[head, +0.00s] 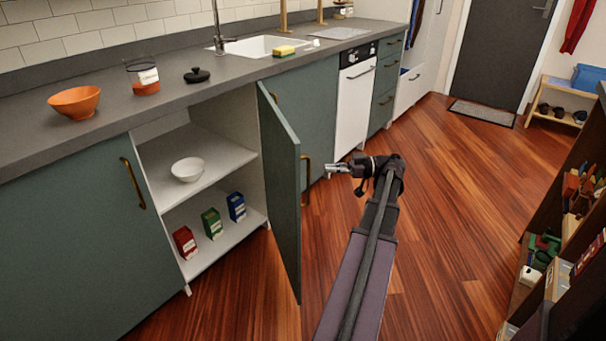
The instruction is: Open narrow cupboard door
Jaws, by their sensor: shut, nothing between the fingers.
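The narrow cupboard door (281,190) is grey-green and stands swung wide open, hinged on the right side of its cupboard (252,150). Its brass handle (305,178) is on the face turned to the right. My gripper (329,168) is shut and empty, to the right of the door's free edge, close to the handle in the picture. There seems to be a gap between the gripper and the handle, but the depth is hard to tell. Inside the cupboard, a white bowl (188,169) sits on the shelf and red, green and blue boxes (212,223) stand below.
A closed door (85,240) with a brass handle is at the left. The counter (180,92) holds an orange bowl (75,101), a jar and a black lid. A bookshelf (560,240) stands at the right. The wooden floor (440,220) between is clear.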

